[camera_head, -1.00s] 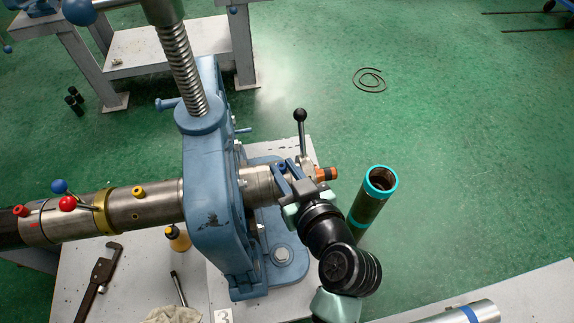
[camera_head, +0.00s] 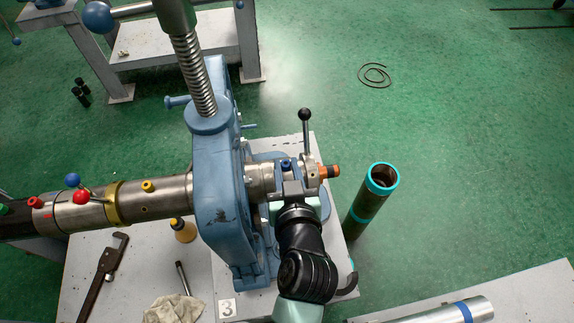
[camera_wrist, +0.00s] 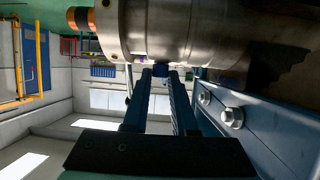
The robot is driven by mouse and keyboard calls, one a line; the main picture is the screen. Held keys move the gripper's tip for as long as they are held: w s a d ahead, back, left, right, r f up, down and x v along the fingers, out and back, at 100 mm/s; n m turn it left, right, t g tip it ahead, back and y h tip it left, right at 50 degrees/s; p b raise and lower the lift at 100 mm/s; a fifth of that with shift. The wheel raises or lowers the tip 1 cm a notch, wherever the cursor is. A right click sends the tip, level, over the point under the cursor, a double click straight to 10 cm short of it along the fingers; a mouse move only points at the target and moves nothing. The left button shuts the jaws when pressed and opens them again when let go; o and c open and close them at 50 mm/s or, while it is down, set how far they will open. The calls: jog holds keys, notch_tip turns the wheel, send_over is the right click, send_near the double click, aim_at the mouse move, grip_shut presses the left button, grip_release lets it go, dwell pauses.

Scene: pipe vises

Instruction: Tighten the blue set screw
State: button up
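The blue set screw (camera_head: 286,163) shows on top of the steel collar, near the pipe end held in the vise (camera_head: 212,155). My gripper (camera_head: 290,184) is at the collar, right beside this screw. In the wrist view the two dark fingers (camera_wrist: 163,80) stand apart, and a small blue piece, which looks like the screw (camera_wrist: 160,72), lies between their tips against the steel collar (camera_wrist: 180,35). I cannot tell whether the fingers press on it or leave a gap.
A lever with a black knob (camera_head: 305,115) rises just right of the gripper, next to the orange pipe end (camera_head: 326,171). A turquoise-banded pipe (camera_head: 370,200) stands to the right. A wrench (camera_head: 103,272), a marker and a rag lie on the bench.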

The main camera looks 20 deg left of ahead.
jog(key=o, duration=0.4)
jog(key=b+v, duration=0.1)
jog(key=v, duration=1.2)
